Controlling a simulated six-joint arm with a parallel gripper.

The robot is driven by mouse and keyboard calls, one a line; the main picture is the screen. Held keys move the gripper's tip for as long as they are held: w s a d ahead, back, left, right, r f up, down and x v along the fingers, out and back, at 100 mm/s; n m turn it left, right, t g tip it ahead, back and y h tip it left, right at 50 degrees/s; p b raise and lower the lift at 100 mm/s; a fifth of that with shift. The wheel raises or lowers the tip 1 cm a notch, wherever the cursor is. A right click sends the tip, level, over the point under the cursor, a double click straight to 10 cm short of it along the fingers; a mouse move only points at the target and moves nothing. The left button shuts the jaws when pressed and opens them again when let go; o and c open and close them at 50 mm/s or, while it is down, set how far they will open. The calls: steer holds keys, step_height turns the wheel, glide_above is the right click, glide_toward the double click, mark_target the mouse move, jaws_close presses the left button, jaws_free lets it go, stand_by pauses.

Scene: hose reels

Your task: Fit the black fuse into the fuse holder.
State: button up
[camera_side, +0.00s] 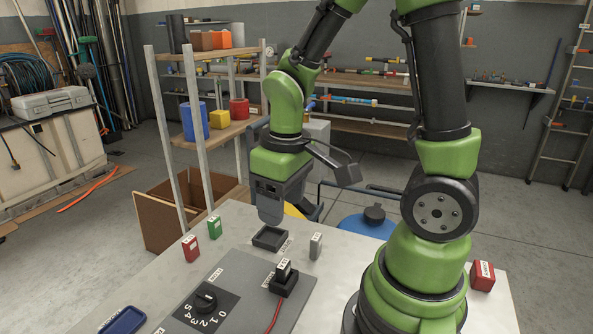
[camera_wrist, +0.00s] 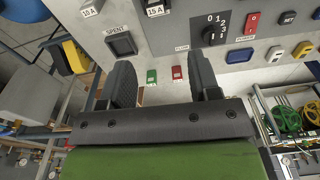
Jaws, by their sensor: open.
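The black fuse (camera_side: 284,268), with a white label, stands upright in the black fuse holder (camera_side: 285,286) on the grey panel. I cannot tell how deep it sits. In the wrist view the fuse (camera_wrist: 155,9) shows at the top edge, its label reading 15 A; the holder is mostly cut off there. My gripper (camera_side: 270,212) points down, behind and left of the holder in the side view, above the table near the spent tray. In the wrist view its two fingers (camera_wrist: 163,82) are apart with nothing gripped between them.
The square spent tray (camera_side: 270,237) looks empty. A grey fuse (camera_side: 316,246), a green fuse (camera_side: 214,227) and a red fuse (camera_side: 191,248) stand on the table. A dial (camera_side: 205,297) sits on the panel and a red cable (camera_side: 275,314) leaves the holder. A red block (camera_side: 482,276) stands far right.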

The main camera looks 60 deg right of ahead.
steer(key=s+a+r+m+t+y, duration=0.1)
steer(key=s+a+r+t, duration=0.1)
steer(key=r, duration=0.4)
steer(key=s+a+r+m+t+y, duration=0.1)
steer(key=s+a+r+m+t, duration=0.1)
steer(key=s+r+t, duration=0.2)
step_height(320, 180, up, 3)
steer(key=shift+s+a+r, duration=0.1)
steer(key=shift+s+a, duration=0.05)
steer(key=shift+a, duration=0.25)
